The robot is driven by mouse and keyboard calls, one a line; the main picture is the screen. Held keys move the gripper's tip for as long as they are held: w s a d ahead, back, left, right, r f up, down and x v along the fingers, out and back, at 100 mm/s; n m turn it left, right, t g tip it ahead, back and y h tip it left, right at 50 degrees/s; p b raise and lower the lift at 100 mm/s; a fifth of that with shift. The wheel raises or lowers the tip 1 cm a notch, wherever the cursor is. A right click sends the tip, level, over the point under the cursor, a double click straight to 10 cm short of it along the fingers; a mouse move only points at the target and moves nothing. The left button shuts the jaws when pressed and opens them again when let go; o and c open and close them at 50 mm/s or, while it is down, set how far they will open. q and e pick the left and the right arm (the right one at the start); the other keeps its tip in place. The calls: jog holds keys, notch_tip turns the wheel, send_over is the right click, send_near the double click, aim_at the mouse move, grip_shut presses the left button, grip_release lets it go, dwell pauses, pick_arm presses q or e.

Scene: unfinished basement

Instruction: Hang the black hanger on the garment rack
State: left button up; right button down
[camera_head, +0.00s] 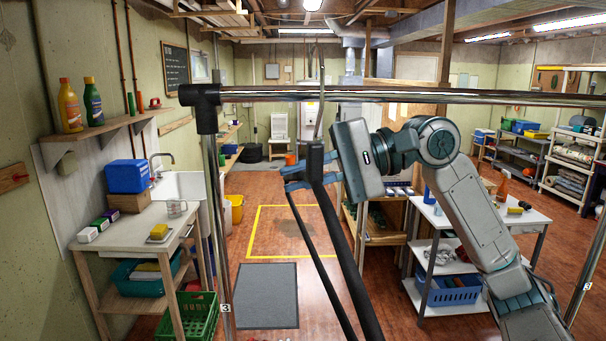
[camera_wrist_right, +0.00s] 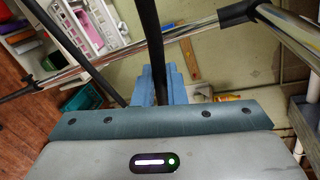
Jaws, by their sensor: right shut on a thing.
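The black hanger (camera_head: 345,240) hangs from my right gripper (camera_head: 300,174), its two long dark arms running down to the bottom of the head view. Its thin metal hook (camera_head: 319,125) points up at the garment rack's chrome bar (camera_head: 430,97). The hook overlaps the bar in the picture; I cannot tell whether it is over the bar or only in front of or behind it. In the right wrist view, the blue fingers (camera_wrist_right: 165,88) are shut around the dark hanger (camera_wrist_right: 152,45), and the bar (camera_wrist_right: 190,31) crosses beyond. My left gripper is not in view.
The rack's black corner joint (camera_head: 205,96) and left post (camera_head: 214,190) stand left of the hanger. A sink counter (camera_head: 130,235) is at the left, a white cart (camera_head: 450,262) behind my right arm. The visible bar is otherwise bare.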

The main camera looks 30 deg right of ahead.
jog(key=w+d+f+p, duration=0.2)
jog(key=w+d+f, duration=0.1)
jog(key=w, duration=0.3)
jog(key=shift+w+d+f, duration=0.15)
jog(key=shift+w+d, duration=0.2)
jog(key=shift+d, duration=0.25)
dwell(0.4)
jog(key=c, duration=1.4)
grip_release()
